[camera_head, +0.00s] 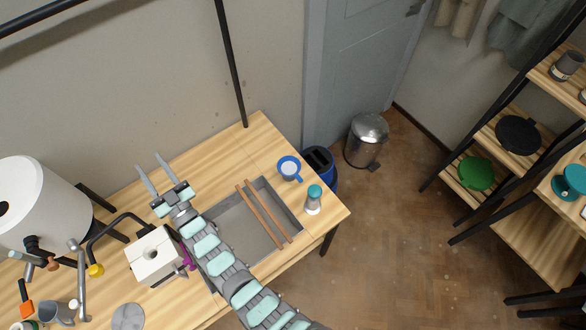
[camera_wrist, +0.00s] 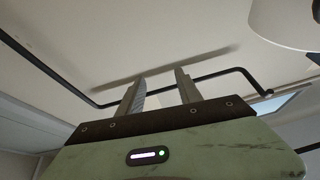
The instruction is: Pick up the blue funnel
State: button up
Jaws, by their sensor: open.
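A small round blue piece (camera_head: 284,161) with a pale inside and a handle-like tab stands at the back right of the wooden table. It is the only small blue thing on the table, but I cannot tell for sure that it is the funnel. My gripper (camera_head: 149,161) is open and empty, raised near the table's back edge, well to the left of the blue piece. In the wrist view my gripper (camera_wrist: 160,76) shows two parted fingers against the wall, with nothing between them. No funnel shows in that view.
A grey sink (camera_head: 238,229) with two wooden bars (camera_head: 270,217) across it is set in the table (camera_head: 218,157). A teal-topped bottle (camera_head: 313,201) stands near the right corner. A white block (camera_head: 154,255) and large white cylinder (camera_head: 38,212) stand left. A blue bin (camera_head: 330,180) is beyond the table.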

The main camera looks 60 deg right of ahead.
jog(key=w+d+f+g+y+b, duration=0.2)
jog(key=w+d+f+g, duration=0.5)
jog(key=d+f, duration=0.6)
jog(key=s+d+f+g+y+b, duration=0.2)
jog(key=d+f+g, duration=0.2)
jog(key=d+f, duration=0.45)
jog(key=g+y+b, duration=0.4)
jog(key=g+y, duration=0.2)
jog(key=g, duration=0.4)
send_near(300, 177)
jog(key=shift+s, duration=0.15)
notch_tip(300, 177, down, 3)
jog(key=shift+a, duration=0.1)
jog(key=shift+f, duration=1.05)
